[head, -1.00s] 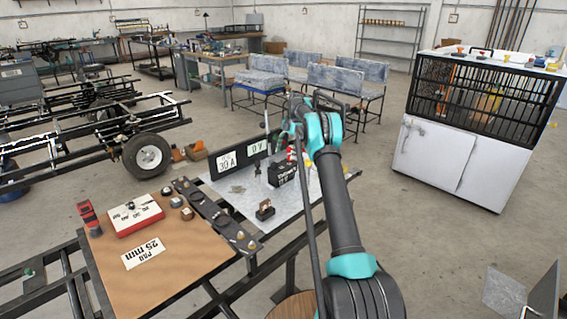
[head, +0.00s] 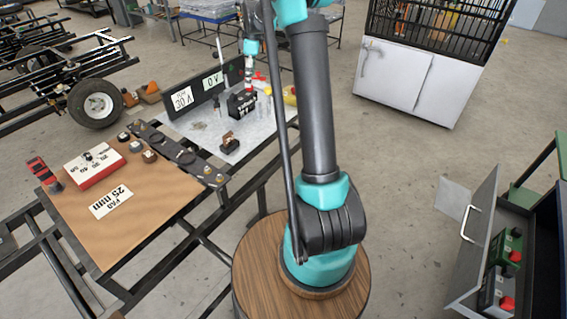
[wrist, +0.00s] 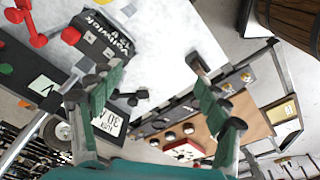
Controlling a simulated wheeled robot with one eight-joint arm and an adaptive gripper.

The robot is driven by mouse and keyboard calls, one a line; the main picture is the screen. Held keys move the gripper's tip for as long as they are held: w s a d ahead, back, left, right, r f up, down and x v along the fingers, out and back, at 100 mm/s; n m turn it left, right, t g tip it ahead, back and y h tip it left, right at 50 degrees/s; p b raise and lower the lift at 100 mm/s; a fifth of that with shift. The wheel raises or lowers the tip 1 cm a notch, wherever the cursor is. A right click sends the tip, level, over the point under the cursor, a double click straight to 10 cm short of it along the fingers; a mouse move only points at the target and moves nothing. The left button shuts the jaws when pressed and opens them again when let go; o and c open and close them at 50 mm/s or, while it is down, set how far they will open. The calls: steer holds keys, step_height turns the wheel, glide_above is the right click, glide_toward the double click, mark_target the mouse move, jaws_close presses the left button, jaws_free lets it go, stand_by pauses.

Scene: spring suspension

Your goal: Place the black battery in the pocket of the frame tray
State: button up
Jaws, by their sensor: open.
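The black battery (head: 243,104) stands on the light metal worktop (head: 190,128) in the head view, with a white-lettered label on its side. In the wrist view the battery (wrist: 98,42) shows at the upper left, with a red cap on it. My gripper (wrist: 148,78) is open in the wrist view, and nothing is between its fingers. The battery lies beyond the left finger, outside the jaws. In the head view my arm passes in front of the right part of the worktop and runs out of the top. I cannot tell which part is the frame tray or its pocket.
A brown board (head: 140,225) holds a red-and-white box (head: 94,165) and a PAD 25 mm label. A dark upright panel (head: 208,88) with number cards stands behind the battery. An open drawer (head: 475,240) at the right holds red-capped blocks. Floor lies between.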

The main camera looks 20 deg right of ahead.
steer(key=s+f+m+t, duration=0.1)
steer(key=s+f+m, duration=0.2)
steer(key=s, duration=1)
steer(key=s+f+m+t+h, duration=0.1)
steer(key=s+f+m, duration=0.2)
steer(key=s, duration=1.1)
steer(key=s+d+f+m+t, duration=0.1)
steer(key=s+f+m, duration=0.3)
steer(key=s+m, duration=0.4)
steer(key=s, duration=0.5)
steer(key=shift+s+t, duration=0.2)
steer(key=shift+t, duration=0.1)
steer(key=shift+d, duration=0.1)
steer(key=shift+c, duration=0.2)
